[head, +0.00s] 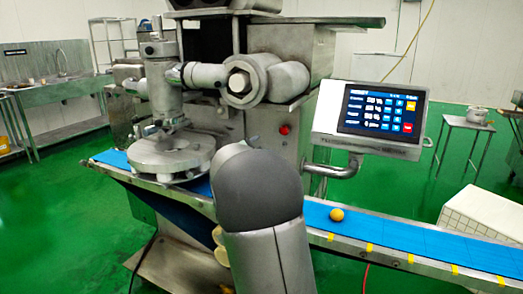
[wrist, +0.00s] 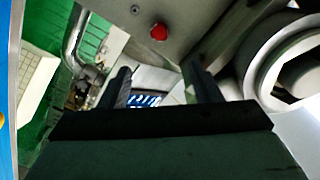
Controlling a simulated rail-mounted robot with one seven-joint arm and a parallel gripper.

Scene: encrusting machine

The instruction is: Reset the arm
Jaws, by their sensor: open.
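My gripper (wrist: 157,70) shows in the wrist view with two dark fingers apart and nothing between them. In the head view my grey arm (head: 262,215) rises in front of the machine and the belt, and its gripper is hidden. The encrusting machine (head: 285,65) stands behind my arm. Its red button (head: 284,129) also shows in the wrist view (wrist: 158,32), beyond the fingertips.
A blue conveyor belt (head: 400,231) runs across the front, with an orange ball (head: 337,214) on it. A control screen (head: 375,112) juts out to the right. A white crate (head: 480,225) stands at the right, and a side table (head: 467,130) behind it.

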